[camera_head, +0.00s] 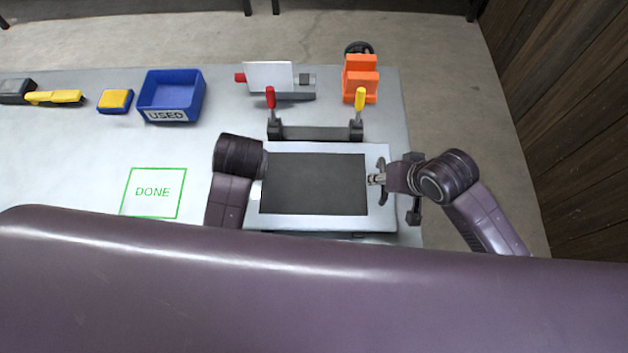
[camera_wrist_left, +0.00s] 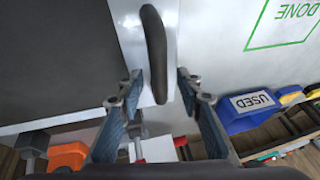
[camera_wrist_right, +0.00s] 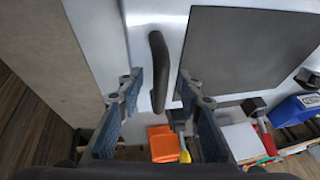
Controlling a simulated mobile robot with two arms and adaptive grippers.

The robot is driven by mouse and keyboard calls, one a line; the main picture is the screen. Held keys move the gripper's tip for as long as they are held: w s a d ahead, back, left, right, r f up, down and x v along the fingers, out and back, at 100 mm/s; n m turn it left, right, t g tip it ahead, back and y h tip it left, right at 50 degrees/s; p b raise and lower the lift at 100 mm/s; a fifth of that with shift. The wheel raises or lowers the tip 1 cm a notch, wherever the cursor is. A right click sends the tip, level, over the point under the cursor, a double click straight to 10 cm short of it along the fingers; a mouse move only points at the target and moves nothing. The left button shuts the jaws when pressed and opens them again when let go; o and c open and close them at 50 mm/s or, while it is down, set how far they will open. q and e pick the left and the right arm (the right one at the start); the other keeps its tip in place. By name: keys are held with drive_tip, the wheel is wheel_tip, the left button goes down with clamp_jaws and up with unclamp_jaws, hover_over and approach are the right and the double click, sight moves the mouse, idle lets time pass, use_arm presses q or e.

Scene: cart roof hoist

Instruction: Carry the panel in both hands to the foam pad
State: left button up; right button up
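The panel (camera_head: 378,221) is a pale metal plate with a large dark rectangle in its middle, lying on the table. A dark handle stands at each side: the left one (camera_wrist_left: 155,50) shows in the left wrist view, the right one (camera_wrist_right: 158,70) in the right wrist view. My left gripper (camera_wrist_left: 160,85) is open, its fingers on either side of the left handle with gaps. My right gripper (camera_wrist_right: 158,88) is open likewise about the right handle. In the head view my left fingers are hidden by the wrist. I cannot identify a separate foam pad.
A dark bar (camera_head: 315,132) with a red lever and a yellow lever stands behind the panel. Further back are an orange holder (camera_head: 360,80), a white card on a grey block, and a blue USED bin (camera_head: 171,97). A green DONE square (camera_head: 153,192) is clear.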

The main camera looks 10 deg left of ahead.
use_arm(q)
clamp_jaws()
use_arm(e)
clamp_jaws()
drive_tip(key=shift+r, duration=0.1)
